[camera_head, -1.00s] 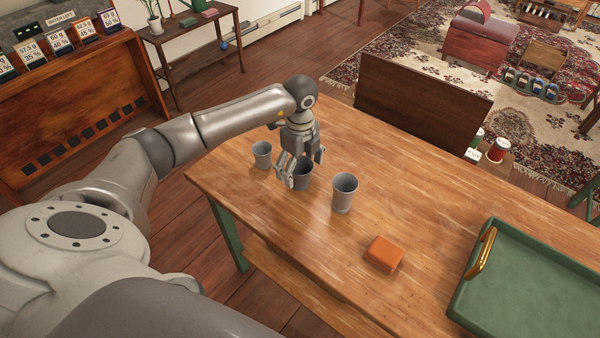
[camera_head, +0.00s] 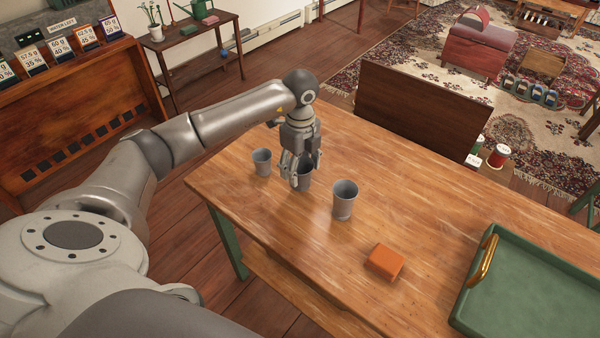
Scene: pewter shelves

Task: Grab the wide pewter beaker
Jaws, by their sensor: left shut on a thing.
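Three grey pewter beakers stand in a row on the wooden table. The wide pewter beaker (camera_head: 305,181) is the middle one, partly hidden by my left gripper (camera_head: 304,171). My left gripper points down from above and is shut on this beaker, which still appears to be at table height. A smaller beaker (camera_head: 262,162) stands to its left, and a taller beaker (camera_head: 345,201) stands to its right, both upright and apart from the gripper. My right gripper is not in view.
An orange block (camera_head: 385,261) lies on the table (camera_head: 430,205) nearer the front. A green tray (camera_head: 540,290) with a gold handle (camera_head: 483,260) is at the right. A dark wooden chair back (camera_head: 425,105) rises behind the table. The table's middle is clear.

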